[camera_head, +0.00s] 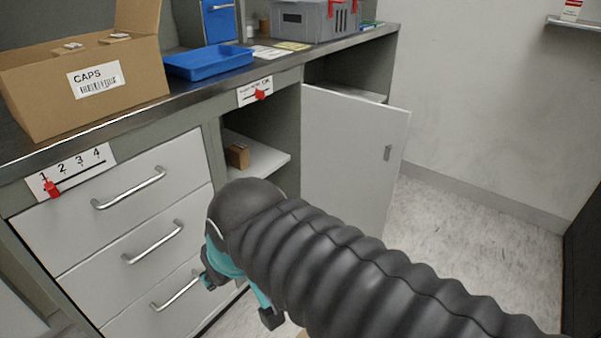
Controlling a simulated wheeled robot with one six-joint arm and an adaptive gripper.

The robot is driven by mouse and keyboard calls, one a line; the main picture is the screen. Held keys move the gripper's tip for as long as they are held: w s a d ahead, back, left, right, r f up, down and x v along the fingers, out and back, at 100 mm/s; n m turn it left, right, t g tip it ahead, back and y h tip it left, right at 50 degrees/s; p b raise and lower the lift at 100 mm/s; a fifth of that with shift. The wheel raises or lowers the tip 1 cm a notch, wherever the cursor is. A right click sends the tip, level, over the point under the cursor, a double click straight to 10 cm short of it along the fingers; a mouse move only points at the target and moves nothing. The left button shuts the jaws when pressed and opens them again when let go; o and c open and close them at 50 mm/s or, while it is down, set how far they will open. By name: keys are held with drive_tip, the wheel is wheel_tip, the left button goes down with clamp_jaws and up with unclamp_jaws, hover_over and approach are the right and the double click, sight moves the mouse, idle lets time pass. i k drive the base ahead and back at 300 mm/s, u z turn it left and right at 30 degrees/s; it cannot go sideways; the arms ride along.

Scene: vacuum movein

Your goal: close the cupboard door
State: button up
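The cupboard door (345,155) is a light grey panel standing open, swung out from the cabinet front. Its small grey handle (387,153) is near its right edge. Left of the door, the cupboard interior (262,155) shows with a shelf and a small brown box (237,155). My gripper (240,299), teal with dark fingertips, is low in front of the drawers, left of and below the door. Its fingers look spread with nothing between them. My black ribbed arm sleeve hides the lower part of the door and of the opening.
Left of the cupboard are drawers (130,190) with bar handles. The worktop (185,98) bears a CAPS carton (40,95), a blue tray (208,62) and a grey crate (300,22). Floor (465,240) is free right of the door, with a dark object (583,270) at the right edge.

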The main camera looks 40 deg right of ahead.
sight(344, 174)
drive_tip(key=u, duration=3.3)
drive_tip(key=k, duration=2.95)
drive_tip(key=z, duration=3.25)
drive_tip(key=k, duration=0.15)
drive_tip(key=u, duration=0.6)
